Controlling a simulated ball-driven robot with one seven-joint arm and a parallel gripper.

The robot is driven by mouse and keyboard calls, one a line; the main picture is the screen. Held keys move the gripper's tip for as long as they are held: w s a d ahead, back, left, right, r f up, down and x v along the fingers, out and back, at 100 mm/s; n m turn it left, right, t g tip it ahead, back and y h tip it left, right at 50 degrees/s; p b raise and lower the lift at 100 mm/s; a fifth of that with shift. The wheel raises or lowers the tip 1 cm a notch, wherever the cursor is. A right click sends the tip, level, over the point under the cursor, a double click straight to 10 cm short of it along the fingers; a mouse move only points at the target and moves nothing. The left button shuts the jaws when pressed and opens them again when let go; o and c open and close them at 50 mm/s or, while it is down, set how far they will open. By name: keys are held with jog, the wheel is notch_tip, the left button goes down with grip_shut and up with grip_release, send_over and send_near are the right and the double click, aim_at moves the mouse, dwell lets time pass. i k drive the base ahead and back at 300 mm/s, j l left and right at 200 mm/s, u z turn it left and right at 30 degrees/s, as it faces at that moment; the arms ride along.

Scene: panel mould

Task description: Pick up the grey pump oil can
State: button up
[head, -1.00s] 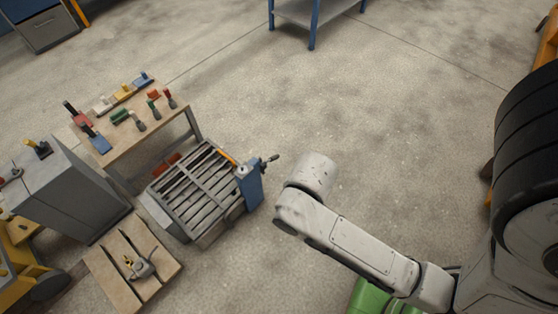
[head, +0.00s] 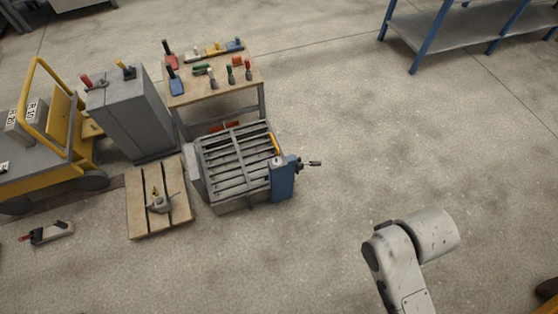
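A small grey object with a thin spout and a yellowish upright part, which looks like the grey pump oil can (head: 160,204), sits on a low wooden pallet (head: 137,216) on the floor at the left. It is small in the picture, so its details are hard to make out. Part of my white arm shows at the lower right, well apart from the can. My gripper is not in view.
A slatted grey machine with a blue end (head: 283,180) and crank stands right of the pallet. Behind are a workbench (head: 215,95) with several tools and a grey cabinet (head: 137,120). A yellow cart (head: 75,140) stands left. The floor in front is clear.

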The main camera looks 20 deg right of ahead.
aim_at(162, 203)
jog(key=i+j+u, duration=0.55)
jog(key=i+j, duration=0.3)
jog(key=i+j+u, duration=0.3)
jog(key=i, duration=0.25)
jog(key=i+j+u, duration=0.1)
jog(key=i+u, duration=0.2)
jog(key=i, duration=0.2)
